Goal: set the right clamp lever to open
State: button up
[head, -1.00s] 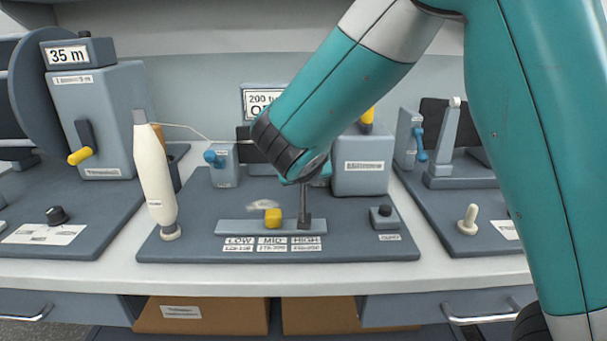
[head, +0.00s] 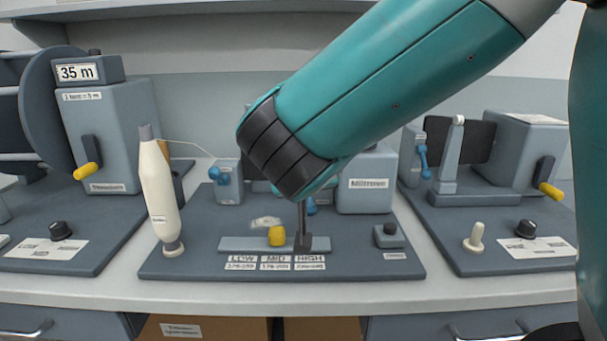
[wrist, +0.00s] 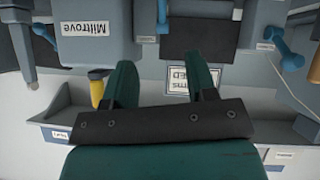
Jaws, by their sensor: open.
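The right clamp lever is a blue handle (head: 311,205), mostly hidden behind my forearm in the head view. In the wrist view, which is upside down, it hangs at the top centre (wrist: 162,15), between the Miltrove box (wrist: 90,22) and a dark panel. The left clamp lever (head: 217,175) is blue too, on a grey block; it also shows at the right of the wrist view (wrist: 290,50), lying at a slant. My gripper (wrist: 163,78) is open and empty, its two teal fingers apart from the right clamp lever. It is hidden behind my forearm in the head view.
A white bobbin cone (head: 160,195) stands at the tray's left, with a thread running from its top. A rail (head: 240,243) with a yellow knob (head: 277,236) and dark post (head: 303,240) lies in front. Another machine with a blue lever (head: 423,160) stands right.

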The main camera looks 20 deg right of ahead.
jog(key=v, duration=0.7)
jog(key=shift+s, duration=0.2)
jog(key=shift+r, duration=0.1)
jog(key=s+a+n+g+y+p, duration=0.3)
jog(key=s+n+g+y+p, duration=0.4)
jog(key=s, duration=1)
jog(key=n+g+y, duration=0.2)
jog(key=n, duration=0.1)
jog(key=shift+s+a+g+y+p, duration=0.2)
jog(key=shift+s+g+y+p, duration=0.1)
jog(key=shift+s+p, duration=0.1)
